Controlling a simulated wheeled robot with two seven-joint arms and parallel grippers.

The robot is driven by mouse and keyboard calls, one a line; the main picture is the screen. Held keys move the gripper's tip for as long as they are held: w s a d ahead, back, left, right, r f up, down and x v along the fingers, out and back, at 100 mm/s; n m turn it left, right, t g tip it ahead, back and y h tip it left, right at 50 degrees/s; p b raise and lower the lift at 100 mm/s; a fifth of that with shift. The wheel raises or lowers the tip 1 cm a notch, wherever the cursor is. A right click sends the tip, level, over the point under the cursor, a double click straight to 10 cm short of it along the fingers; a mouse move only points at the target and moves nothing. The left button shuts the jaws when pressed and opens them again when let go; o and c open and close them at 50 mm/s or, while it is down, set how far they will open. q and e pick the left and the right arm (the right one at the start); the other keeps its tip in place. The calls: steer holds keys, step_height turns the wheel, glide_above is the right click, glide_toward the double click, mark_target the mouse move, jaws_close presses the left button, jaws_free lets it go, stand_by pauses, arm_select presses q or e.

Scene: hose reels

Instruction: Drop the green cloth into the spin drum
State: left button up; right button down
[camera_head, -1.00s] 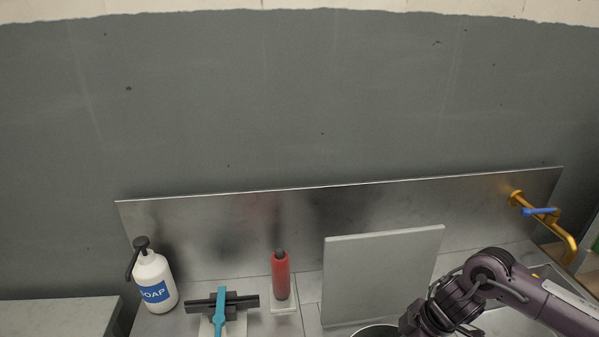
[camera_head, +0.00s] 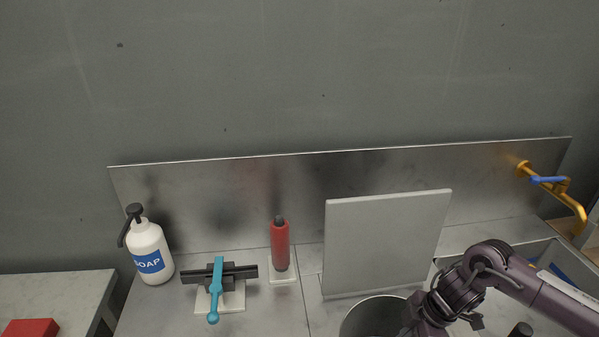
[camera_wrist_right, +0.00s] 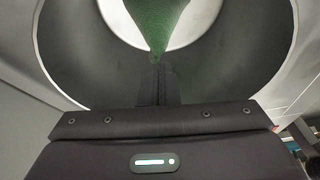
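The green cloth (camera_wrist_right: 157,22) shows in the right wrist view, narrowing to a point at the fingertips of my right gripper (camera_wrist_right: 159,78). The fingers look shut on it. The grey round spin drum (camera_head: 372,319) is at the bottom edge of the head view, its lower part cut off. Its dark inner wall (camera_wrist_right: 75,50) surrounds the cloth and fingers in the right wrist view. In the head view my right wrist is at the drum's right side, and the cloth is not visible there. My left gripper is not in view.
A grey upright panel (camera_head: 385,243) stands behind the drum. A sink (camera_head: 535,262) with a brass tap (camera_head: 570,205) is at the right.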

steer(key=c, duration=2.1)
jaws_free()
steer(key=shift+c, duration=0.2)
steer(key=o, duration=0.5)
steer(key=shift+o, duration=0.6)
steer(key=o, duration=1.2)
steer(key=shift+o, duration=0.2)
steer(key=shift+r, duration=0.1)
steer(key=r+p, duration=0.2)
steer(key=r+h+p, duration=0.1)
steer(key=p, duration=0.2)
steer(key=d+r+h+p, duration=0.1)
steer(key=r+p, duration=0.1)
steer(key=p, duration=0.1)
steer(key=shift+r, duration=0.35)
steer(key=shift+d, duration=0.1)
